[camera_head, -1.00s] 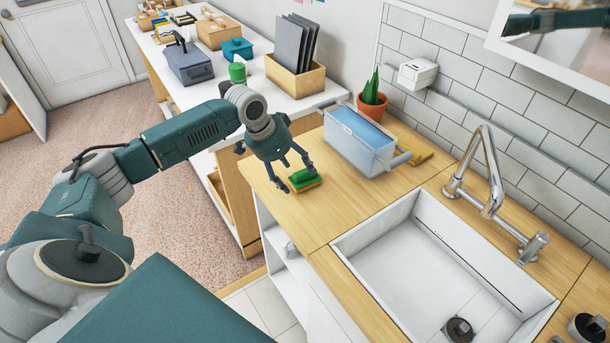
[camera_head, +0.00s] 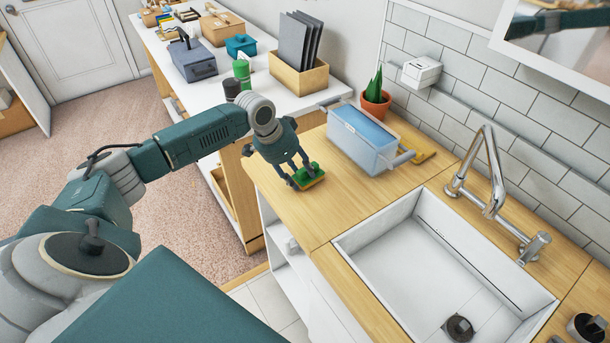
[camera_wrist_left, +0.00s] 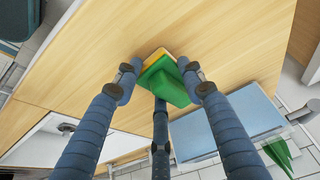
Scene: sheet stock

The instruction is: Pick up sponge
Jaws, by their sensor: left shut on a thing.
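The sponge (camera_head: 308,176) has a green body and a yellow layer, and is at the left end of the wooden counter in the head view. My left gripper (camera_head: 304,181) comes down over it with its fingers shut on it. In the left wrist view the sponge (camera_wrist_left: 169,82) sits between the fingertips of my left gripper (camera_wrist_left: 164,78), the fingers at its sides and one more below it. I cannot tell if the sponge touches the counter or is just above it. My right gripper is not in view.
A blue-lidded clear box (camera_head: 362,138) stands just right of the sponge, with a potted plant (camera_head: 375,103) behind it. A yellow item (camera_head: 418,153) lies beyond the box. The white sink (camera_head: 440,270) and tap (camera_head: 487,185) are to the right. Bare counter (camera_head: 290,215) lies in front.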

